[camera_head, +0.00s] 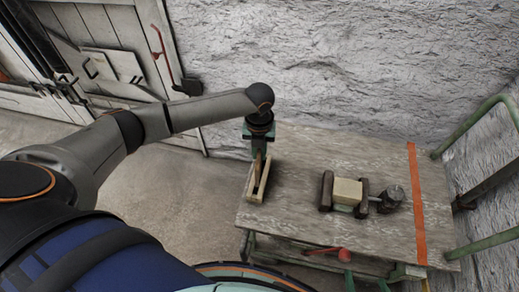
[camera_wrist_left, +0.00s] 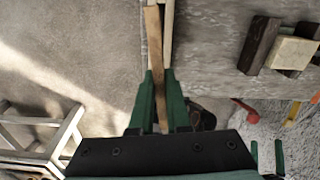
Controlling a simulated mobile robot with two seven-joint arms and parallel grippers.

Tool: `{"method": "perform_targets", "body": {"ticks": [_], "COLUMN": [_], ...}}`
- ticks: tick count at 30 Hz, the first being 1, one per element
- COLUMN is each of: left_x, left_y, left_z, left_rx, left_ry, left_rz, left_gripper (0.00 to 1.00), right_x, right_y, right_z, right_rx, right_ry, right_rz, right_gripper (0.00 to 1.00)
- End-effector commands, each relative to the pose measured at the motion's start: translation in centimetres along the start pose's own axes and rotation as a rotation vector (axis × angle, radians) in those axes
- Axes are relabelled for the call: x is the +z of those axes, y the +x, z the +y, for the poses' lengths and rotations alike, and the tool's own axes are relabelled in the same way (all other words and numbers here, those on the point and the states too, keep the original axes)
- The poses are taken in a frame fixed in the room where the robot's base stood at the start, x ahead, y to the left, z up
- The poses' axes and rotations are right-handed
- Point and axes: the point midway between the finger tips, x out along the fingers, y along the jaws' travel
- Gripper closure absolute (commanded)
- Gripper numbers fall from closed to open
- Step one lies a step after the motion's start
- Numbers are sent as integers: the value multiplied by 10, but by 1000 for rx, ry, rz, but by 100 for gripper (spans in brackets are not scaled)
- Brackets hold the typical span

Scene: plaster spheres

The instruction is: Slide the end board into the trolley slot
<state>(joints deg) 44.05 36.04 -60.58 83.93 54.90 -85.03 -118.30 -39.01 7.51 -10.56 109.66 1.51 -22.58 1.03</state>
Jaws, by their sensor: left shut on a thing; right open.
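The end board (camera_head: 257,168) is a narrow brown wooden piece seen almost edge-on. My left gripper (camera_head: 260,145) is shut on it from above, at the left edge of the trolley top (camera_head: 310,165). The pale wooden slot (camera_head: 253,193), two rails with a dark gap, lies directly under the board. In the left wrist view the board (camera_wrist_left: 155,45) is pinched between the green fingers (camera_wrist_left: 160,85), beside a pale slot rail (camera_wrist_left: 167,30). I cannot tell how far the board's lower edge is inside the gap. My right gripper is not in view.
An orange strip (camera_head: 416,210) and a green handrail (camera_head: 475,120) are at right. A rough wall stands behind; bare floor lies left.

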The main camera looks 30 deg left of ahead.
Motion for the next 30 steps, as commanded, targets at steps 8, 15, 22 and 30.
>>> {"method": "perform_targets", "body": {"ticks": [8, 15, 22, 30], "left_x": [6, 6, 6, 6], "left_y": [0, 0, -1, 20], "left_z": [0, 0, 0, 0], "left_rx": [-1, -1, -1, 1], "left_ry": [130, 130, 129, 129], "left_rz": [-4, -4, -3, -3], "left_gripper": [100, 100, 100, 100], "right_x": [-1, -1, -6, 2], "right_y": [0, 0, -4, 4], "right_z": [0, 0, 0, 1], "right_rx": [0, 0, 0, 0], "right_ry": [0, 0, 0, 0], "right_rz": [2, 2, 2, 4], "right_gripper": [2, 2, 2, 2]}}
